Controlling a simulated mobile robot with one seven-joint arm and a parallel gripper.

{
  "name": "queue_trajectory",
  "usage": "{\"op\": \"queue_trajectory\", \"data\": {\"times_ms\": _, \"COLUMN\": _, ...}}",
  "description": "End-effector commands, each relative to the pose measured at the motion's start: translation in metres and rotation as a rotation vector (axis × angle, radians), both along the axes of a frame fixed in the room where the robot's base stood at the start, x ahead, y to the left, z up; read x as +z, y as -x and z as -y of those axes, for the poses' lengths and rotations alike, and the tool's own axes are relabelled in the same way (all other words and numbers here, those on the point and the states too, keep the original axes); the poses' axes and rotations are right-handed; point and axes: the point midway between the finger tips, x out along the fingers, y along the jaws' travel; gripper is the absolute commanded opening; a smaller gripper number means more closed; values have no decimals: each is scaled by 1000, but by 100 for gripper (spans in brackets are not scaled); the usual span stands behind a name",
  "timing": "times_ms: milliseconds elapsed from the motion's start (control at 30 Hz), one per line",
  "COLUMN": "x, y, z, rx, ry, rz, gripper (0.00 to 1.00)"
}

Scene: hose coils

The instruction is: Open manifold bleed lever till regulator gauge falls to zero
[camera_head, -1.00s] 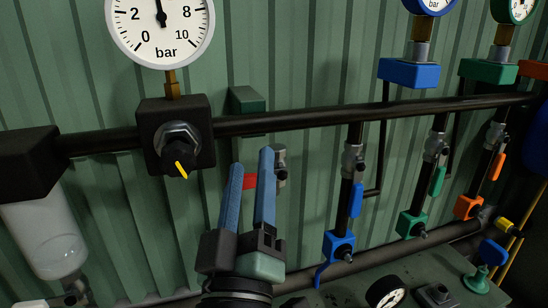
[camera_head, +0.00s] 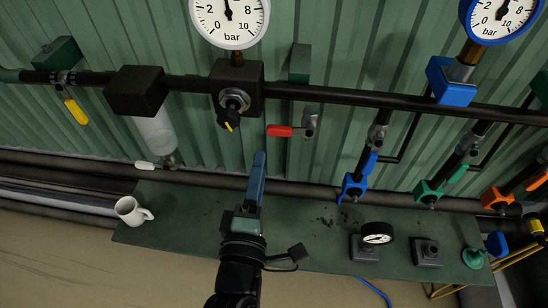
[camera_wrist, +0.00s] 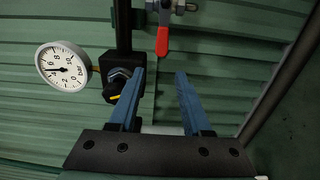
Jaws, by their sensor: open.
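The red bleed lever (camera_head: 279,131) lies about level, pointing left from its small grey valve (camera_head: 310,124) below the black manifold pipe. The regulator, a black block (camera_head: 237,90) with a yellow-marked knob, is left of it. Its white-rimmed gauge (camera_head: 230,16) has the needle nearly straight up, near mid-scale. My gripper (camera_head: 259,157) is below and left of the red lever in the head view, its blue fingers overlapping. The wrist view shows the fingers (camera_wrist: 161,80) apart and empty, with the red lever (camera_wrist: 162,40) beyond their tips and the gauge (camera_wrist: 63,67) at left.
A green bench (camera_head: 205,236) runs below the pipes, with a white mug (camera_head: 130,211) at left and a loose black gauge (camera_head: 377,234) at right. A yellow lever (camera_head: 76,112) hangs at far left. Blue (camera_head: 368,166), green and orange valves stand right.

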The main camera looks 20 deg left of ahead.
Motion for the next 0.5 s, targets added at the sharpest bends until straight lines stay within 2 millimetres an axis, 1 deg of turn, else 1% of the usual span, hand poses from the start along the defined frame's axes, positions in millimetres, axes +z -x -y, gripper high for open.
{"op": "queue_trajectory", "data": {"times_ms": 167, "x": -2, "y": -5, "z": -2, "rx": 2, "ry": 6, "rz": 0, "gripper": 49}}
{"op": "queue_trajectory", "data": {"times_ms": 500, "x": -1, "y": -30, "z": -9, "rx": 1, "ry": 3, "rz": 0, "gripper": 49}}
